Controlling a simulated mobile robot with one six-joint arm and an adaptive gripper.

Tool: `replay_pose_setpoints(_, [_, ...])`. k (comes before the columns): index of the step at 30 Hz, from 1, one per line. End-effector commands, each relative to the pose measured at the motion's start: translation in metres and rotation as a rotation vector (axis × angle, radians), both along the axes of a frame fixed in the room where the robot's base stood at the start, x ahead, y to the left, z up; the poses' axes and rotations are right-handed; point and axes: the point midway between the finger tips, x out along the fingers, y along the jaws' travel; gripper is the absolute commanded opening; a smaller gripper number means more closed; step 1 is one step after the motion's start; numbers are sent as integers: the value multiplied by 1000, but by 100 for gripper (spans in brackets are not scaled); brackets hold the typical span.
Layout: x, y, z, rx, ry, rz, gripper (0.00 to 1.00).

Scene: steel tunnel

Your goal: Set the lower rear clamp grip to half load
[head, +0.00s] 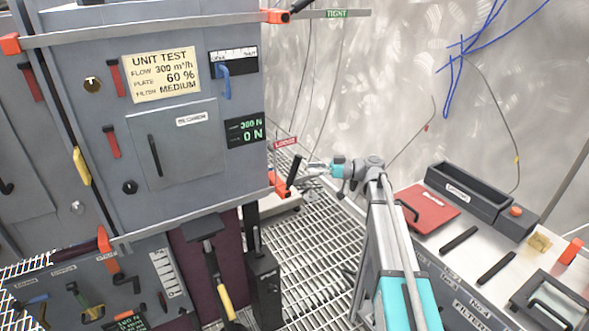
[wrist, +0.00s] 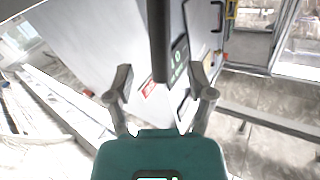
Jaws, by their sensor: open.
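The lower rear clamp grip (head: 294,171) is a black handle on an orange mount at the lower right corner of the grey cabinet. A red LOOSE label (head: 285,142) is above it. The cabinet's display (head: 244,131) reads 300 N over 0 N. My gripper (head: 316,169) is just right of the grip, fingers pointing left towards it. In the wrist view my gripper (wrist: 162,88) is open and empty. A dark bar that looks like the grip (wrist: 160,45) reaches down from the top, its end between the fingertips in the picture; I cannot tell whether they touch.
The upper rear clamp (head: 285,14) sits at the cabinet's top right, with a green TIGHT label (head: 337,13) beside it. Grated floor (head: 310,240) lies between. Blue cables (head: 460,50) hang at the back wall.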

Motion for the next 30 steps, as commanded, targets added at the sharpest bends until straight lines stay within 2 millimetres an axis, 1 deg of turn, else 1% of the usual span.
replay_pose_setpoints(1, [-1,10,0,0,0,2,69])
replay_pose_setpoints(6, [0,34,0,0,0,2,69])
replay_pose_setpoints(12, [0,52,0,0,0,1,69])
replay_pose_setpoints(18, [0,59,0,0,0,0,69])
replay_pose_setpoints(26, [0,59,0,0,0,0,69])
replay_pose_setpoints(29, [0,59,0,0,0,0,53])
replay_pose_setpoints(30, [0,59,0,0,0,0,45])
